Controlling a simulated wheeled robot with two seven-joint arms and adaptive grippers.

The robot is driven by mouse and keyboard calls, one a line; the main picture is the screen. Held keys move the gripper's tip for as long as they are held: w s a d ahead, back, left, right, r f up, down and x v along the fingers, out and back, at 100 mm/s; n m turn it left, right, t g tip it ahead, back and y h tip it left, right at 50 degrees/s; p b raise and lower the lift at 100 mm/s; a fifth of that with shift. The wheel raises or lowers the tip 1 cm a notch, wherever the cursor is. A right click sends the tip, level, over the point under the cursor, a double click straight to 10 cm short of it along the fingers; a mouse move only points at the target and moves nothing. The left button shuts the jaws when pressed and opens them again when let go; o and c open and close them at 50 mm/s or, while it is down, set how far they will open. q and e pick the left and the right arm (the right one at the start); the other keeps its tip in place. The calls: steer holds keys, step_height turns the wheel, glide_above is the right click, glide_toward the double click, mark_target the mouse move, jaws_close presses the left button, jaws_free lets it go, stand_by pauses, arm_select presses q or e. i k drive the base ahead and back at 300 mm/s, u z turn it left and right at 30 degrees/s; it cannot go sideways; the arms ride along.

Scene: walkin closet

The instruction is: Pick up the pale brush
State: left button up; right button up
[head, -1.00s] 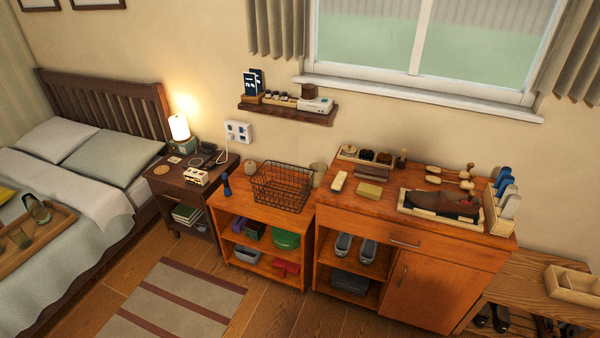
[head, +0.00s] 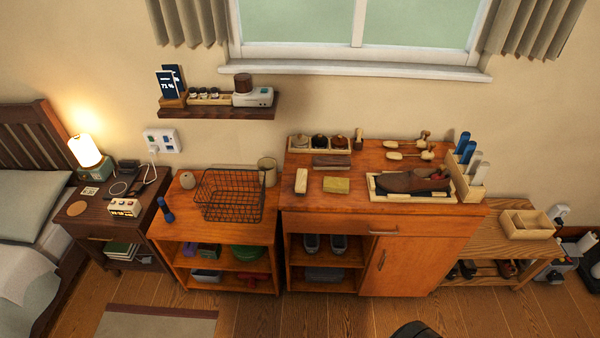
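A pale, cream-coloured block that looks like the pale brush (head: 301,181) lies on the left part of the orange-brown cabinet top (head: 385,222). A yellowish block (head: 337,185) lies just right of it, apart from it. A darker brown brush-like block (head: 333,161) lies behind them. Neither of my grippers can be made out in the head view. A dark rounded shape shows at the bottom edge, too cut off to identify.
A brown shoe (head: 410,181) sits in a pale tray at the cabinet's right. A wire basket (head: 229,194) is on the lower shelf unit to the left. Wooden floor lies in front.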

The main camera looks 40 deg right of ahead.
mark_target(301, 186)
steer(key=z, duration=0.45)
steer(key=i, duration=0.7)
steer(key=z, duration=0.7)
